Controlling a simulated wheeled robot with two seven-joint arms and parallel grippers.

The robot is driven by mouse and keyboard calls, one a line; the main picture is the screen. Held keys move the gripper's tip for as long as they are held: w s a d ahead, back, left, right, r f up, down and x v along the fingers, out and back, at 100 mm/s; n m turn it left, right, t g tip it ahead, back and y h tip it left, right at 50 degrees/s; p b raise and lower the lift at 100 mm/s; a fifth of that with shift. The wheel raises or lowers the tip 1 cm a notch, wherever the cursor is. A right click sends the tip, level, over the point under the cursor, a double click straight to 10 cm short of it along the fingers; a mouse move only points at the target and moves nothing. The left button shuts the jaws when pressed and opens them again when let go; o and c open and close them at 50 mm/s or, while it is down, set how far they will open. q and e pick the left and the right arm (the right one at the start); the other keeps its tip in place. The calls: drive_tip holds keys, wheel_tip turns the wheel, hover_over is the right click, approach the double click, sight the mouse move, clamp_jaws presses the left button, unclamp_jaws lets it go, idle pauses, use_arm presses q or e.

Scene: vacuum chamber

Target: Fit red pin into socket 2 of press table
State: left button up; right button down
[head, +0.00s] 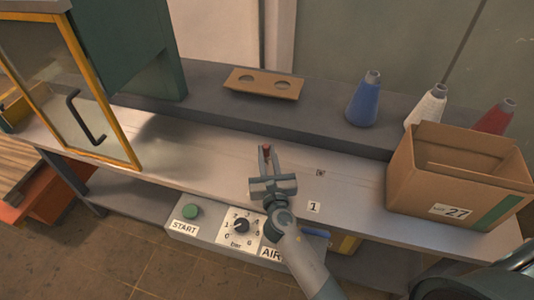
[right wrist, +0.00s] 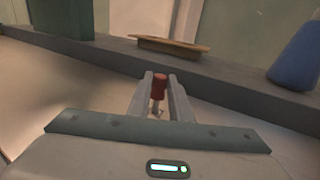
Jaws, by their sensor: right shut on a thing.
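The red pin (head: 267,149) is between the fingertips of my right gripper (head: 266,158), above the pale top of the press table (head: 215,160). In the right wrist view the red pin (right wrist: 160,84) stands roughly upright between the two fingers (right wrist: 160,95), with a paler shank below its red head. The fingers are shut on it. One small dark socket (head: 320,173) shows on the table right of the gripper, behind a label "1". No label "2" is visible; the gripper and arm hide part of the table. I cannot tell whether the pin's lower end touches anything. My left gripper is out of view.
A wooden block with two holes (head: 262,83) lies on the raised grey ledge behind. Blue (head: 365,100), white and red cones stand to its right. A cardboard box (head: 455,175) fills the table's right end. A yellow-framed door (head: 75,95) stands left. A control panel (head: 225,223) is in front.

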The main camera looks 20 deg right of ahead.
drive_tip(key=shift+f+b, duration=0.85)
drive_tip(key=shift+f, duration=0.25)
drive_tip(key=c, duration=1.5)
unclamp_jaws()
drive_tip(key=shift+r, duration=0.1)
drive_tip(key=shift+c, duration=0.2)
drive_tip(key=s+a+b, duration=0.1)
drive_tip(key=s, duration=0.4)
drive_tip(key=s+a, duration=0.1)
drive_tip(key=s, duration=0.5)
drive_tip(key=s+a+b, duration=0.1)
drive_tip(key=s, duration=0.5)
drive_tip(key=shift+b, duration=0.3)
